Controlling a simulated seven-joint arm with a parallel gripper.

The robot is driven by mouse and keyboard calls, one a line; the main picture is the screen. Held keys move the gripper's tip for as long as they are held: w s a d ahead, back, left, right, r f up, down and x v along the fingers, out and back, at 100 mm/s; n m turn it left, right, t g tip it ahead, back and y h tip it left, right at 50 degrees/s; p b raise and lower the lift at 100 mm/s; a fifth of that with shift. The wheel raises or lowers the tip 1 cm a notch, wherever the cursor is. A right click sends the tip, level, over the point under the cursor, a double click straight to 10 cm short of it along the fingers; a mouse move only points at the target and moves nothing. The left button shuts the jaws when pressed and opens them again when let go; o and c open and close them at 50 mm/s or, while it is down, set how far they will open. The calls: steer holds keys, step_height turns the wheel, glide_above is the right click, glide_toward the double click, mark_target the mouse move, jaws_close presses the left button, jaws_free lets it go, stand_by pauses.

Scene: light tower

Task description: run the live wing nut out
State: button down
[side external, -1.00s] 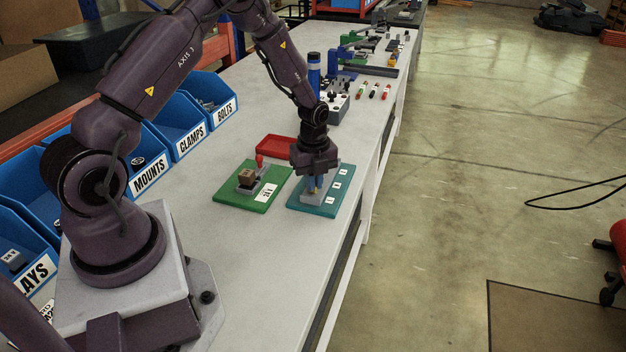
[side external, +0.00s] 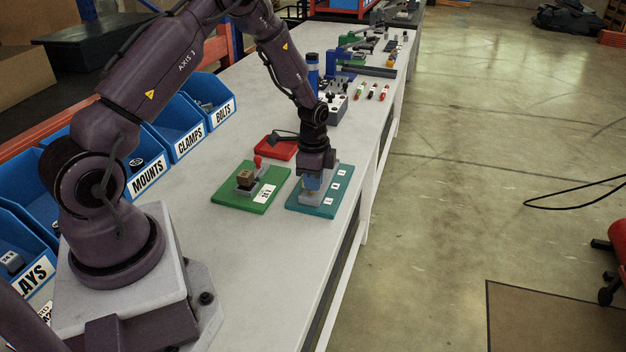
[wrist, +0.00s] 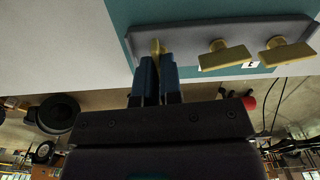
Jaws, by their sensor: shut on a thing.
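A teal board (side external: 320,210) carries a grey block that also shows in the wrist view (wrist: 190,36). Three brass wing nuts sit in a row along the block. My gripper (side external: 311,186) points down over the board. In the wrist view, its blue fingers are shut on the left wing nut (wrist: 156,47), whose wing shows edge-on between the fingertips. The middle wing nut (wrist: 225,55) and the right wing nut (wrist: 288,52) stand free with their wings nearly crosswise. Which nut is live cannot be read. The held nut is hidden in the side view.
A green board (side external: 228,197) with a brown block and a red-topped part lies to the left. A red tray (side external: 275,147) sits behind. White labels (side external: 336,186) run along the teal board's right side. The bench edge is close on the right.

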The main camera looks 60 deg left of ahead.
steer(key=n, duration=0.3)
steer(key=shift+f+n, duration=0.1)
steer(key=shift+n, duration=0.3)
steer(key=n, duration=0.4)
steer(key=shift+a+n, duration=0.15)
steer(key=shift+n, duration=0.15)
steer(key=n, duration=0.4)
steer(key=shift+a, duration=0.1)
steer(key=n, duration=0.9)
steer(key=shift+s+a+n, duration=0.1)
steer(key=shift+s+n, duration=0.05)
steer(key=shift+n, duration=0.15)
steer(key=n, duration=0.4)
steer(key=shift+n, duration=0.3)
steer(key=n, duration=0.3)
steer(key=shift+s+n, duration=0.1)
steer(key=shift+n, duration=2.2)
